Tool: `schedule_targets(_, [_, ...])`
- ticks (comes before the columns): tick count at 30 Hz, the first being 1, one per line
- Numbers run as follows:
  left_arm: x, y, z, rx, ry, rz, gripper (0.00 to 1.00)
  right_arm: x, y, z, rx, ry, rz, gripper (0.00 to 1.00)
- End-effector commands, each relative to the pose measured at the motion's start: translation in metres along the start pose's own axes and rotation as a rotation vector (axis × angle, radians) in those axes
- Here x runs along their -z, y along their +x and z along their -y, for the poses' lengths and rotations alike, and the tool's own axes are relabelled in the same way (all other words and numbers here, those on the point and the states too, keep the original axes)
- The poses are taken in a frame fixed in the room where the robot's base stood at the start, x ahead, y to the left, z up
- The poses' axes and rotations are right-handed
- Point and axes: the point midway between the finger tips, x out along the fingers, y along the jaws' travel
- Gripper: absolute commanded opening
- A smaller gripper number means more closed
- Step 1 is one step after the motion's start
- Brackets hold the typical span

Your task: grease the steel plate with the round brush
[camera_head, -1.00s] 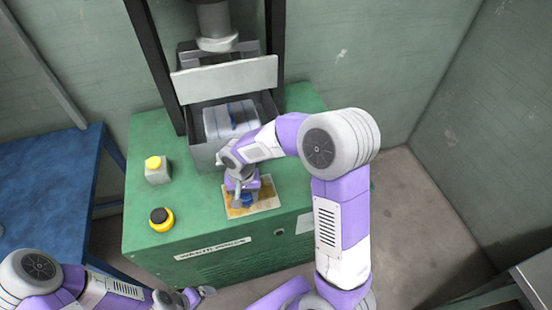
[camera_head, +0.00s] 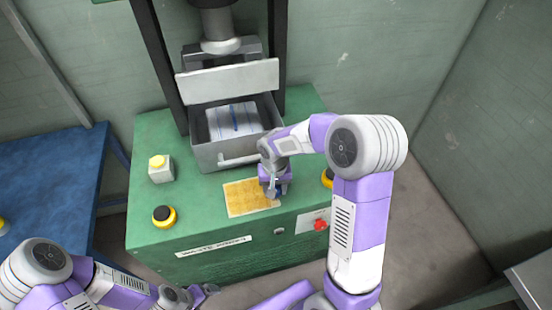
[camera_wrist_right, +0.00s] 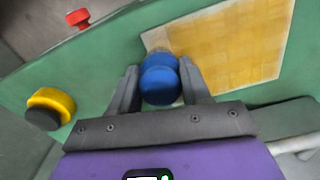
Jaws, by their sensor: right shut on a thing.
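My right gripper (camera_head: 274,190) is shut on a blue round brush (camera_wrist_right: 160,80), which shows between the fingers in the right wrist view. The brush's lower end is hidden. Gripper and brush are at the right edge of a yellow pad (camera_head: 245,198) with a pale border; I cannot tell whether the brush touches it. A pale grey plate (camera_head: 219,122), which looks like the steel plate, lies in the open metal drawer, with thin lines and a blue strip on it. My left gripper (camera_head: 208,290) is low at the left, apart from these things; its jaws are unclear.
The drawer (camera_head: 207,158) stands open on the green bench (camera_head: 150,215) under a press head (camera_head: 220,45). Yellow-and-black button (camera_head: 164,215), yellow-topped box (camera_head: 160,170) and red knob (camera_head: 320,225) are around it. A blue table (camera_head: 50,180) stands at left.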

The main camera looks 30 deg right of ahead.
Motion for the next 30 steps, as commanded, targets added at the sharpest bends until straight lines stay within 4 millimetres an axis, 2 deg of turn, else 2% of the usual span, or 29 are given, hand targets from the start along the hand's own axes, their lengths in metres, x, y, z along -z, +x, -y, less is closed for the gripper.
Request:
schedule_targets(3, [0.000, -0.002, -0.001, 0.000, 0.000, 0.000, 0.88, 0.004, 0.000, -0.009, -0.001, -0.002, 0.000, 0.19])
schedule_targets(5, [-0.001, -0.009, -0.003, 0.000, 0.000, 0.000, 0.88, 0.004, -0.006, -0.007, -0.001, -0.006, 0.001, 0.19])
schedule_targets(7, [-0.001, -0.014, -0.005, 0.000, 0.000, 0.000, 0.88, 0.004, -0.025, -0.006, 0.003, -0.006, -0.006, 0.19])
schedule_targets(24, [-0.002, -0.051, -0.019, 0.000, 0.000, 0.000, 0.88, 0.003, -0.074, -0.005, 0.001, -0.009, -0.001, 0.19])
schedule_targets(30, [-0.002, -0.056, -0.021, 0.000, 0.000, 0.000, 0.88, 0.003, -0.082, -0.004, 0.000, -0.010, 0.000, 0.19])
